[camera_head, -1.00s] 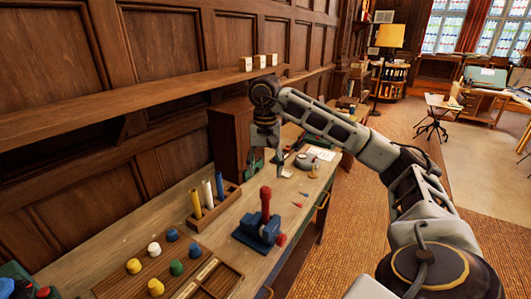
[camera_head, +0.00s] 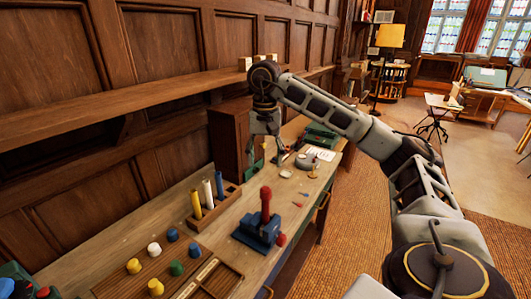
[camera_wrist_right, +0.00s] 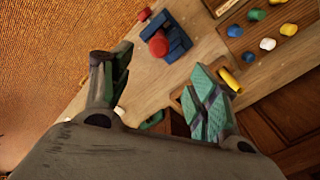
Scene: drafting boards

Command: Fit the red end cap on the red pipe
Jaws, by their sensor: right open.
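The red pipe (camera_head: 265,210) stands upright in a blue vise (camera_head: 258,232) on the bench. A slightly wider red piece, apparently the red end cap (camera_head: 265,192), sits on its top; I cannot tell how far down it is seated. In the right wrist view the cap shows from above as a red disc (camera_wrist_right: 158,44) over the blue vise. My right gripper (camera_head: 267,152) is open and empty, above the bench and beyond the pipe, clear of it. Its two spread fingers show in the wrist view (camera_wrist_right: 163,90). My left gripper is not in view.
A wooden rack (camera_head: 222,203) holds yellow, white and blue pipes. Several yellow, white, blue and green caps lie on a wooden board (camera_head: 118,287). The vise has a red knob (camera_head: 281,239). A wooden cabinet (camera_head: 226,145) stands by the wall, under a shelf (camera_head: 150,98).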

